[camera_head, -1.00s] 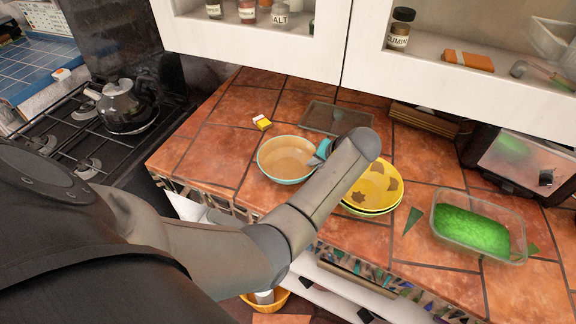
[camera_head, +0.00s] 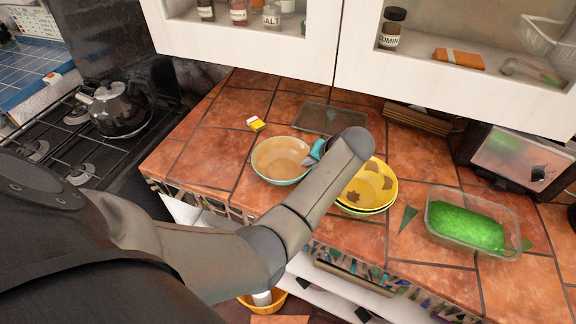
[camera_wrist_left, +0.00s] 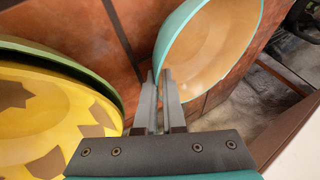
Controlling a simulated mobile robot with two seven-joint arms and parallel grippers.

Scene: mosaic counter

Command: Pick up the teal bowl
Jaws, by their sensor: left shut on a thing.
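The teal bowl (camera_head: 276,163), teal outside and tan inside, is upright at the left of the tiled counter in the head view. In the left wrist view the bowl (camera_wrist_left: 213,45) fills the upper middle. My left gripper (camera_head: 316,153) is at the bowl's right rim, partly hidden by its own arm. In the wrist view its fingers (camera_wrist_left: 159,76) are close together on the rim. I cannot tell whether the bowl's base touches the counter. My right gripper is not in view.
Stacked yellow bowls (camera_head: 372,185) stand just right of my left gripper. A clear container with green contents (camera_head: 468,228) is at the right. A small yellow box (camera_head: 256,124) and a dark glass board (camera_head: 330,117) lie behind. Cabinets (camera_head: 250,40) overhang the counter's back.

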